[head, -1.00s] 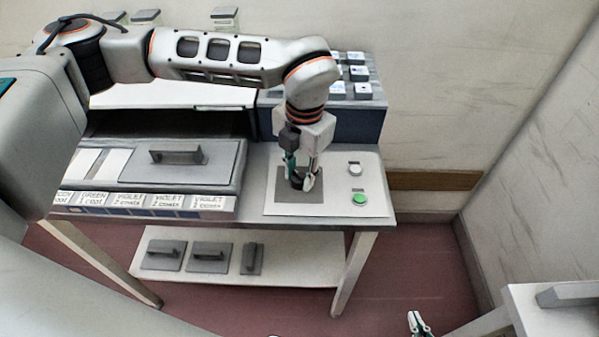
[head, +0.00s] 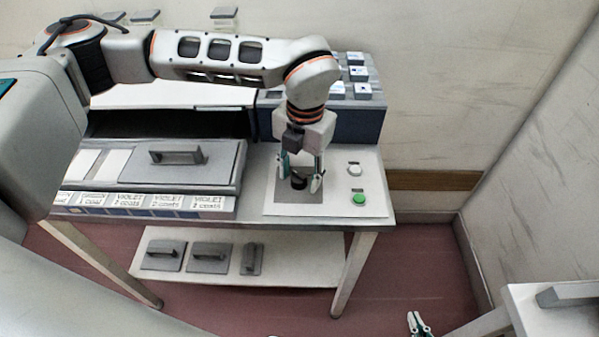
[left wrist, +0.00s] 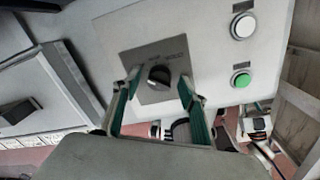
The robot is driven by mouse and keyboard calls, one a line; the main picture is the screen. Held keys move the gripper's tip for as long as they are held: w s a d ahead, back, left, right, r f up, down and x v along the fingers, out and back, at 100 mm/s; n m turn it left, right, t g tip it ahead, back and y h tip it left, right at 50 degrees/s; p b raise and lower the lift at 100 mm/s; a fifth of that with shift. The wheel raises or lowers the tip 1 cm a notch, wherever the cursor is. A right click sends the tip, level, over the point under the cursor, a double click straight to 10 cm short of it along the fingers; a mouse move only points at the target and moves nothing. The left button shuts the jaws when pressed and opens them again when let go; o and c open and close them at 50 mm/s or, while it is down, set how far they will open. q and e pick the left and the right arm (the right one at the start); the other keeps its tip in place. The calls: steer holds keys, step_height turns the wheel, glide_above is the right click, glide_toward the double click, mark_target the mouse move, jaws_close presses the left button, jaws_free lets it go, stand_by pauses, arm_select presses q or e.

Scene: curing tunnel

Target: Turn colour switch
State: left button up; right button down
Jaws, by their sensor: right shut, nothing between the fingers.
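The colour switch is a dark round knob (head: 299,182) on a grey square plate (head: 284,197), set in a white panel on the bench. In the left wrist view the knob (left wrist: 159,76) sits at the middle of its plate, with small lettering above it, and its pointing direction is hard to read. My left gripper (head: 301,178) points down over the plate, open, one finger on each side of the knob. In the left wrist view its fingers (left wrist: 160,90) stand apart with a gap to the knob. My right gripper (head: 417,324) is shut and empty, low in the picture.
A white button (head: 355,170) and a green button (head: 358,198) lie right of the switch. A grey handled lid (head: 213,161) and a row of colour labels (head: 162,200) lie left. A blue box with switches (head: 350,122) stands behind. Handled plates (head: 210,257) lie on the lower shelf.

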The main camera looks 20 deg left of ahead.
mark_target(303, 176)
arm_select(q)
steer(key=shift+r, duration=0.45)
step_height(303, 176, up, 11)
steer(key=shift+d, duration=0.35)
steer(key=shift+s, duration=0.1)
